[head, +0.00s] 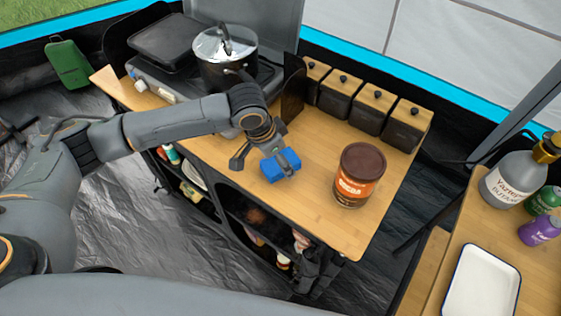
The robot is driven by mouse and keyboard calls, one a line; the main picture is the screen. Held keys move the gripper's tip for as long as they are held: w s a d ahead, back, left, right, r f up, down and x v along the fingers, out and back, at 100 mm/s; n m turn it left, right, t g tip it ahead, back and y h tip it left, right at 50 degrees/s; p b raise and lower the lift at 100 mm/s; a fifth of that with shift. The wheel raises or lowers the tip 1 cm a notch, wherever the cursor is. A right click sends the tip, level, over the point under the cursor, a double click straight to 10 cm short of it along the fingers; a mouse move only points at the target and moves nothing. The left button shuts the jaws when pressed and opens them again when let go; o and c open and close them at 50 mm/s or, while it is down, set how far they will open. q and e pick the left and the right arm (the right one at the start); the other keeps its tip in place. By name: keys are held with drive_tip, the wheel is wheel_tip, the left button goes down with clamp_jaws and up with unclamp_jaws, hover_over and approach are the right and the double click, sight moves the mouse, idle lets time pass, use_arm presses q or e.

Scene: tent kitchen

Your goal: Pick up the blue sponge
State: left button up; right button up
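The blue sponge (272,172) lies on the wooden counter (318,205) near its front edge, below the pot in the picture. My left gripper (262,161) reaches over the counter from the left and is at the sponge. Its fingers are spread. One finger is left of the sponge with a gap, and the other overlaps the sponge's top in the picture. I cannot tell whether that finger touches it. Part of the sponge is hidden by the finger.
A brown cocoa tin (359,178) stands right of the sponge. Several dark canisters (374,110) line the back edge. A lidded pot (222,72) sits on the stove behind my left arm. A white tray (482,282) and bottles (512,182) are on the right table.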

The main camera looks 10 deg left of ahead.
use_arm(q)
drive_tip(key=shift+f+p, duration=0.3)
drive_tip(key=shift+p, duration=0.05)
idle(0.7)
drive_tip(key=c, duration=0.9)
drive_tip(key=shift+c, duration=0.2)
